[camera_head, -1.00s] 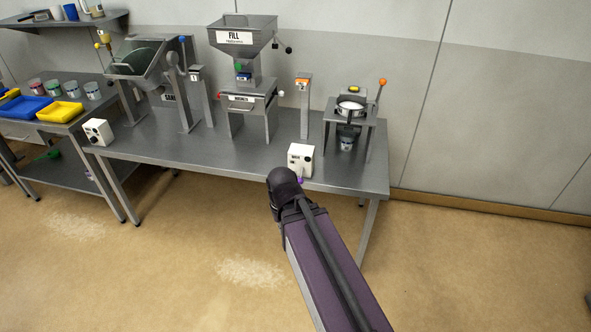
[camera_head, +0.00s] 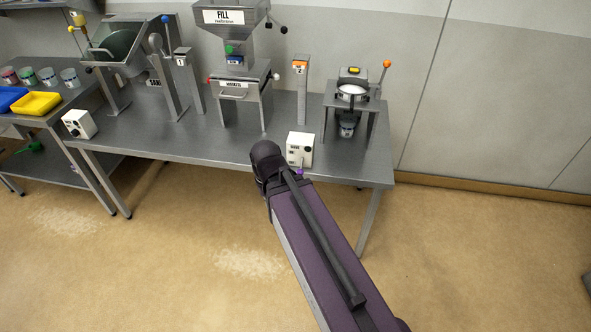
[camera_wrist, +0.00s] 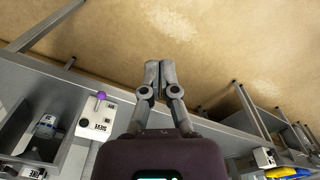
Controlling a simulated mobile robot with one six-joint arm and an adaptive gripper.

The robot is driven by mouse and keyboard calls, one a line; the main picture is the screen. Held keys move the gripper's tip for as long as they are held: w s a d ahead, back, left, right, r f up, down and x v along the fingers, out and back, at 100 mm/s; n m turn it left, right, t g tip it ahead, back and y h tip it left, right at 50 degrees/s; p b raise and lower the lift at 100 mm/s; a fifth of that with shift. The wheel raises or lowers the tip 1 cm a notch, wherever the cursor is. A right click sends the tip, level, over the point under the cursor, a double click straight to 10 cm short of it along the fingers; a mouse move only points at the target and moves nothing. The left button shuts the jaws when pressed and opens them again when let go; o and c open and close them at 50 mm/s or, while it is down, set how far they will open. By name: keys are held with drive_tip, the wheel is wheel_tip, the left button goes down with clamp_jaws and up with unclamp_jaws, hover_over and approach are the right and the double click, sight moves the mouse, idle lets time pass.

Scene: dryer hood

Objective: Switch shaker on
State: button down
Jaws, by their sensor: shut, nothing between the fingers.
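A white control box (camera_head: 300,149) with a dark knob stands at the front edge of the steel table, and a purple knob (camera_head: 300,171) shows low on its front. In the wrist view the white box (camera_wrist: 95,122) is left of my gripper, with the purple knob (camera_wrist: 101,96) sticking out; its lettering is too small to read surely. A stand with a round sieve (camera_head: 351,91) and a jar below it is behind the box. My gripper (camera_wrist: 159,64) is shut and empty, beside the box and apart from the knob. In the head view my arm hides it.
The steel table (camera_head: 225,145) also bears a fill hopper (camera_head: 230,15), posts, and a second white box (camera_head: 79,123) at left. A side table holds a yellow tray (camera_head: 37,103) and several jars. The floor in front is clear.

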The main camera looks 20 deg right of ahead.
drive_tip(key=shift+a, duration=0.1)
drive_tip(key=n+t+h+b, duration=0.5)
drive_tip(key=h+b, duration=1)
drive_tip(key=b, duration=1.9)
approach(294, 170)
wheel_tip(294, 170, up, 3)
drive_tip(key=s, duration=0.3)
drive_tip(key=shift+w+a+f, duration=0.15)
drive_tip(key=shift+w+a, duration=0.05)
drive_tip(key=shift+a, duration=0.3)
drive_tip(key=shift+d, duration=0.15)
drive_tip(key=shift+b+x, duration=0.85)
drive_tip(key=shift+x, duration=4.05)
drive_tip(key=shift+a+p, duration=0.3)
